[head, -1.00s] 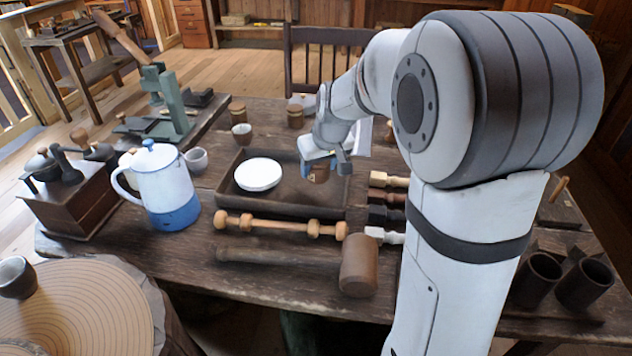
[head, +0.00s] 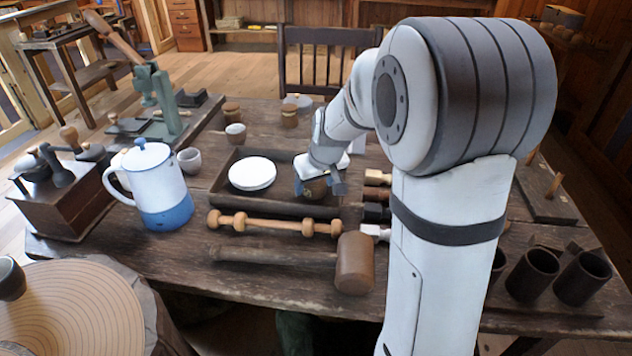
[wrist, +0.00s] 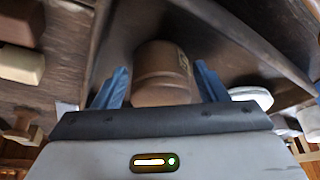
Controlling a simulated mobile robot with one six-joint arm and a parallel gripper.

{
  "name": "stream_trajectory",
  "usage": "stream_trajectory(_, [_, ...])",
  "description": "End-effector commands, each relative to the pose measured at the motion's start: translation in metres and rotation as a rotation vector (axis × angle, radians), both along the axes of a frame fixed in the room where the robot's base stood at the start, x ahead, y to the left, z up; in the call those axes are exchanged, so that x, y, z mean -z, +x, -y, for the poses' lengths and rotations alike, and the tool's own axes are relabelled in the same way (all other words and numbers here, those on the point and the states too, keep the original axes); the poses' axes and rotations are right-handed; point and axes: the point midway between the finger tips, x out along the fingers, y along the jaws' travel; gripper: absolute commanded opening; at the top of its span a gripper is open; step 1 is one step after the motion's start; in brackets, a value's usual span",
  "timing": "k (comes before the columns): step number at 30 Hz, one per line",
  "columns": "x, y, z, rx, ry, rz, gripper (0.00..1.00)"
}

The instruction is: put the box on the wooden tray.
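The box is a brown, round-sided container (wrist: 162,72) with a small marking, seen in the wrist view between the blue fingers of my gripper (wrist: 162,80). The fingertips lie close against both its sides. In the head view my gripper (head: 318,188) is over the right part of the dark wooden tray (head: 228,181), and the box (head: 315,189) is partly covered by it. The box is inside the tray's outline, low near its floor. I cannot tell if its base touches the floor.
A white round disc (head: 252,173) lies in the tray's left part. A turned spindle (head: 275,224) and a mallet (head: 354,264) lie in front. Small turned pieces (head: 376,195) lie right of the tray. A white-and-blue pot (head: 158,187) stands at left.

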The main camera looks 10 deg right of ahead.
Motion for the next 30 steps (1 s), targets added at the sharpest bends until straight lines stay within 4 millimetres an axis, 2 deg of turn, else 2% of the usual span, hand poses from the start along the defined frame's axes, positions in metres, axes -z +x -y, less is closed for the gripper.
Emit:
stream_trajectory(3, [0.0, 0.0, 0.0, 0.0, 0.0, 0.0, 0.73])
stream_trajectory(9, [-0.001, 0.0, 0.0, 0.001, 0.0, 0.0, 0.73])
stream_trajectory(13, [-0.009, -0.001, 0.001, 0.001, 0.0, 0.002, 0.73])
stream_trajectory(24, [-0.08, -0.029, 0.007, 0.004, 0.0, 0.005, 0.73])
stream_trajectory(30, [-0.106, -0.041, 0.01, 0.003, -0.001, 0.002, 0.73])
